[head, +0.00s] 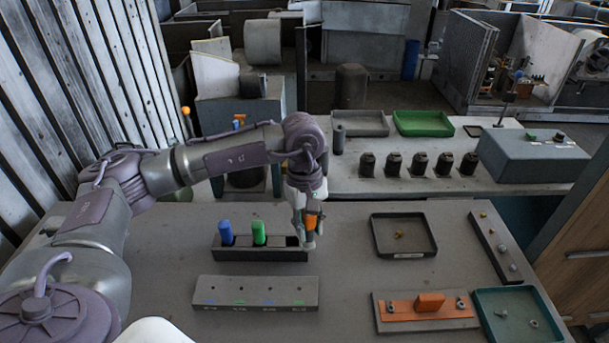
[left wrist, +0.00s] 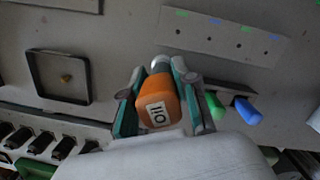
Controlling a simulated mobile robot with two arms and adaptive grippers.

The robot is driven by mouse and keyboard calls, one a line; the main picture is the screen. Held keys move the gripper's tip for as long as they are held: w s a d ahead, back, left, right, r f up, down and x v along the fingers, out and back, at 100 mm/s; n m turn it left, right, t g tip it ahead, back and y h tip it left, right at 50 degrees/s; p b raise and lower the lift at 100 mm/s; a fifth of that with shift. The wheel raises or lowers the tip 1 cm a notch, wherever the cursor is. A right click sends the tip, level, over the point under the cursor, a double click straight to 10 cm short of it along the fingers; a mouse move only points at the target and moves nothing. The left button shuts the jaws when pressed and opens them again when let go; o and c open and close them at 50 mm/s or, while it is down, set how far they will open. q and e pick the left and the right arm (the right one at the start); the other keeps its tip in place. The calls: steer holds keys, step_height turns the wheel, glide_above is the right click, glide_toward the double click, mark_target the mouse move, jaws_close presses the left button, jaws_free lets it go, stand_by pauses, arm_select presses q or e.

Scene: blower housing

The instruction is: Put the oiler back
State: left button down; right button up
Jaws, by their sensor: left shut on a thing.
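The oiler (head: 311,219) is orange; in the left wrist view the oiler (left wrist: 157,108) shows an "OIL" label and a silvery tip. My left gripper (head: 306,232) is shut on it, with one finger on each side, and the left wrist view shows both fingers (left wrist: 160,76). The oiler is at the right end of a dark rack (head: 262,255) that holds a blue bottle (head: 225,232) and a green bottle (head: 259,232). A dark open slot (head: 293,241) shows just left of the gripper. I cannot tell whether the oiler touches the rack. My right gripper is out of view.
A grey block with coloured marks (head: 255,293) lies in front of the rack. To the right are a black tray (head: 404,254), an orange plate on a base (head: 398,312) and a teal tray (head: 520,325). A second table with dark fittings (head: 419,164) stands behind.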

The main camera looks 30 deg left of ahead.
arm_select(q)
steer(key=w+a+r+n+t+p, duration=0.1)
steer(key=w+a+r+n+p, duration=0.15)
steer(key=w+a+n, duration=0.4)
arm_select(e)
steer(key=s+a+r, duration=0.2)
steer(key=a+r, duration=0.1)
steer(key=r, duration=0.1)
arm_select(q)
step_height(320, 180, down, 8)
steer(key=s+a+n+b, duration=0.1)
steer(key=b, duration=0.4)
steer(key=shift+s+a+h, duration=0.15)
steer(key=shift+s+h, duration=0.15)
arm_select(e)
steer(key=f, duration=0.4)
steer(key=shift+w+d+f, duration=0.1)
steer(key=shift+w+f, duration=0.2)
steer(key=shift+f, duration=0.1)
arm_select(q)
steer(key=shift+n, duration=0.25)
steer(key=shift+f+b, duration=0.15)
steer(key=shift+b, duration=0.15)
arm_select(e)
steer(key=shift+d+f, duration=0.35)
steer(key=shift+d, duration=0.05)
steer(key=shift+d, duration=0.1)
